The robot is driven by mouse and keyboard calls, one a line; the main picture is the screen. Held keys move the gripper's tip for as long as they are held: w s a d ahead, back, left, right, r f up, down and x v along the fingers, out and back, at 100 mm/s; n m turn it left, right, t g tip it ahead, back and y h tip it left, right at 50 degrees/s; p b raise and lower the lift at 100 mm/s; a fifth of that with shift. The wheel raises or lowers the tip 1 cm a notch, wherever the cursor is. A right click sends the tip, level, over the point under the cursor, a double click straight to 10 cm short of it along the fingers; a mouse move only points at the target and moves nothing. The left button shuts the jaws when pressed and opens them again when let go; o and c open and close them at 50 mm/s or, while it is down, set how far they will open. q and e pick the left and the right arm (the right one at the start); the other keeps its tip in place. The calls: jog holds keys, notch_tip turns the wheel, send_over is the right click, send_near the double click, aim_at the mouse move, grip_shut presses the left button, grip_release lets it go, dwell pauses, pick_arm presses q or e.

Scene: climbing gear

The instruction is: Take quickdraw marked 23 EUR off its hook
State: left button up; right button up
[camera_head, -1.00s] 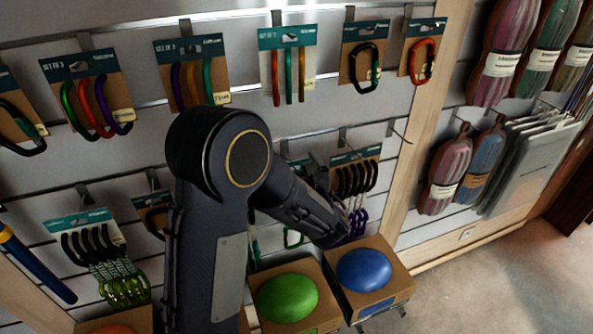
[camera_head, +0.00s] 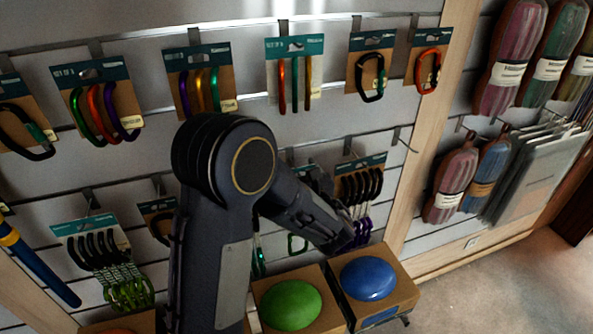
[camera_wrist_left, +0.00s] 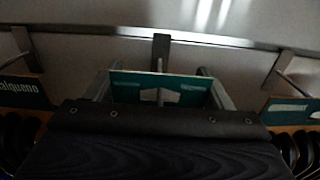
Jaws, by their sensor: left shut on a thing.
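My left gripper (camera_wrist_left: 160,92) is shut on a teal-topped hanging card (camera_wrist_left: 188,87) in the left wrist view, with a finger at each side edge. A metal hook (camera_wrist_left: 160,62) runs from the rail to the middle of this card, which still hangs there. My dark wrist hides whatever is below the card top. In the head view my forearm covers most of the gripper, beside a card with black and purple quickdraws (camera_head: 360,185). No price label is readable, so I cannot tell which card is marked 23 EUR. My right gripper is not in view.
Neighbouring cards hang close on both sides, at left (camera_wrist_left: 20,88) and right (camera_wrist_left: 290,110). Carabiner cards (camera_head: 295,75) fill the row above. Boxes with a green hold (camera_head: 290,305) and a blue hold (camera_head: 368,278) stand below. Rope bundles (camera_head: 452,180) hang at right.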

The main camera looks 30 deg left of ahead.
pick_arm(q)
jog(key=shift+r, duration=0.1)
dwell(0.3)
jog(key=shift+s+d+r, duration=0.15)
jog(key=shift+s+d, duration=0.3)
jog(key=shift+d, duration=0.05)
jog(key=shift+s+d, duration=0.1)
jog(key=shift+d, duration=0.05)
jog(key=shift+v, duration=0.8)
jog(key=shift+s+d+r, duration=0.1)
jog(key=shift+r, duration=0.05)
jog(key=shift+s+d, duration=0.1)
jog(key=v, duration=0.6)
jog(key=shift+s+d+r, duration=0.2)
jog(key=shift+s+d, duration=0.05)
dwell(1.0)
dwell(0.5)
